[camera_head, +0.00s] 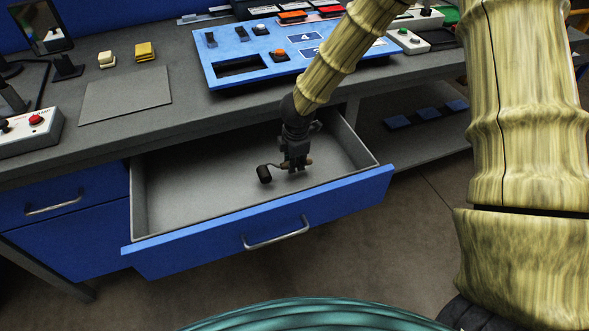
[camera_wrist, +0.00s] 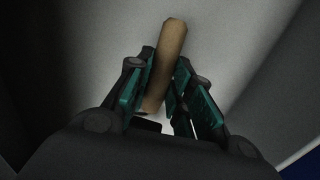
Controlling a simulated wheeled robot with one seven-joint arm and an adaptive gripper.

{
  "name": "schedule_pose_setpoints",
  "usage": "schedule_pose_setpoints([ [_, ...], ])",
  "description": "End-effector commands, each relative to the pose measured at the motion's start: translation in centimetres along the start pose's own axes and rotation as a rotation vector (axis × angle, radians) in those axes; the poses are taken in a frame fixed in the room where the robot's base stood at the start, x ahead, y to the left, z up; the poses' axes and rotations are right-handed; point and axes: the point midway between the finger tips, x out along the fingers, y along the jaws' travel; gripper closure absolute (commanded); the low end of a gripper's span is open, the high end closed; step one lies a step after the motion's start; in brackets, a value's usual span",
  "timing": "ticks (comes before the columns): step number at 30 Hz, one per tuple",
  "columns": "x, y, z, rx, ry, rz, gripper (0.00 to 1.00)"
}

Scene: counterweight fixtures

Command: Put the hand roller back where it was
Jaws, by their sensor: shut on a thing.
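The hand roller has a black roller head (camera_head: 264,174) on a thin bent rod and a tan handle (camera_wrist: 166,62). My gripper (camera_head: 294,166) is shut on the handle, with the fingers on either side of it in the wrist view (camera_wrist: 160,92). The roller is over the inside of an open blue drawer (camera_head: 330,210), towards its right half. The black head sticks out to the left of the gripper. I cannot tell whether the roller touches the drawer floor. Most of the handle is hidden by the gripper in the head view.
The worktop (camera_head: 190,105) is above the drawer, with a blue panel (camera_head: 225,82), a grey mat (camera_head: 125,98), yellow blocks (camera_head: 145,51) and a red-button box (camera_head: 32,130). A lower shelf (camera_head: 410,140) holds dark blue pads. The drawer's left half is empty.

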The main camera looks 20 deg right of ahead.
Motion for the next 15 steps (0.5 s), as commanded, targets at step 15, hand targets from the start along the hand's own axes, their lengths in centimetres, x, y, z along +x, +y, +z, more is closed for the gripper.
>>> schedule_pose_setpoints([
  [15,3.3,-0.6,-0.1,-0.001,0.0,-0.001,1.0],
])
